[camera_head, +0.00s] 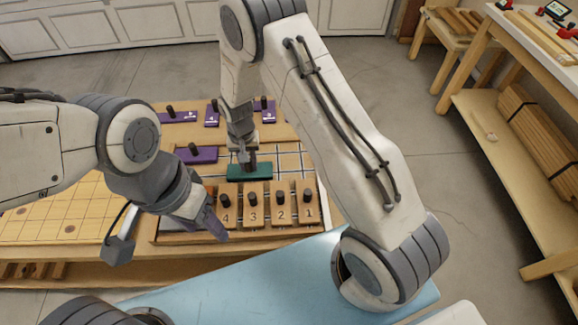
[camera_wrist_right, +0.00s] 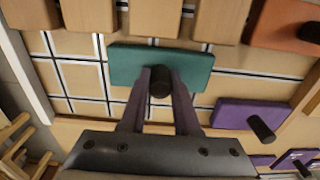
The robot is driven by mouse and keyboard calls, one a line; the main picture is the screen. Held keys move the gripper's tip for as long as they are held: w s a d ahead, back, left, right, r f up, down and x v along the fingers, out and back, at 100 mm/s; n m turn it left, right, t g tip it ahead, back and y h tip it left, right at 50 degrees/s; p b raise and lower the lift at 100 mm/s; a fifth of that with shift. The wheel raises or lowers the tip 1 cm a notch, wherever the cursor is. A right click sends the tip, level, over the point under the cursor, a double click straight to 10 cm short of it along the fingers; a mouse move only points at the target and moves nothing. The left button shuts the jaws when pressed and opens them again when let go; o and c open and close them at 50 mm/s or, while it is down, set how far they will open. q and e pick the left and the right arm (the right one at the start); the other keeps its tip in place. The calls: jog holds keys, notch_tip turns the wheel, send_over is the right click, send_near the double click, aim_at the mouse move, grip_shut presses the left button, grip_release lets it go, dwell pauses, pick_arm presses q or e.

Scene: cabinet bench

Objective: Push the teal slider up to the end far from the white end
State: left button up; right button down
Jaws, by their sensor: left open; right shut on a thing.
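The teal slider (camera_head: 250,173) is a flat block with a black knob, lying on the gridded board, just behind the row of numbered wooden blocks. In the right wrist view the teal slider (camera_wrist_right: 125,66) spans the middle of the picture. My right gripper (camera_head: 251,163) is shut on its knob; the right wrist view shows the fingers (camera_wrist_right: 160,85) on either side of the knob. My left gripper (camera_head: 215,226) is open and empty, low over the front left of the board, beside the block marked 4.
Wooden blocks marked 4, 3, 2 and 1 (camera_head: 281,211) stand in front of the slider. A purple block (camera_head: 197,155) lies to its left, with more purple blocks (camera_head: 212,119) behind. An orange-brown block (camera_wrist_right: 280,26) shows in the wrist view. Grid to the slider's right is bare.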

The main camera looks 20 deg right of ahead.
aim_at(237, 171)
jog(key=shift+w+a, duration=0.25)
jog(key=shift+a, duration=0.6)
jog(key=shift+w+a, duration=0.25)
jog(key=shift+a, duration=0.6)
jog(key=shift+w+a+b, duration=0.2)
jog(key=shift+w+a, duration=0.15)
jog(key=shift+a, duration=0.95)
jog(key=shift+w+a+b, duration=0.25)
jog(key=shift+w+a, duration=0.15)
jog(key=shift+a, duration=0.85)
jog(key=shift+w+a+b, duration=0.2)
jog(key=shift+w+a, duration=0.15)
jog(key=shift+a, duration=0.95)
jog(key=shift+a, duration=0.1)
jog(key=shift+w+a+b, duration=0.25)
jog(key=shift+w+a, duration=0.05)
jog(key=shift+a, duration=0.6)
jog(key=shift+w+a+b, duration=0.2)
jog(key=shift+w+a, duration=0.05)
jog(key=shift+a, duration=0.7)
jog(key=shift+w+a+b, duration=0.25)
jog(key=shift+w+a, duration=0.05)
jog(key=shift+a, duration=0.6)
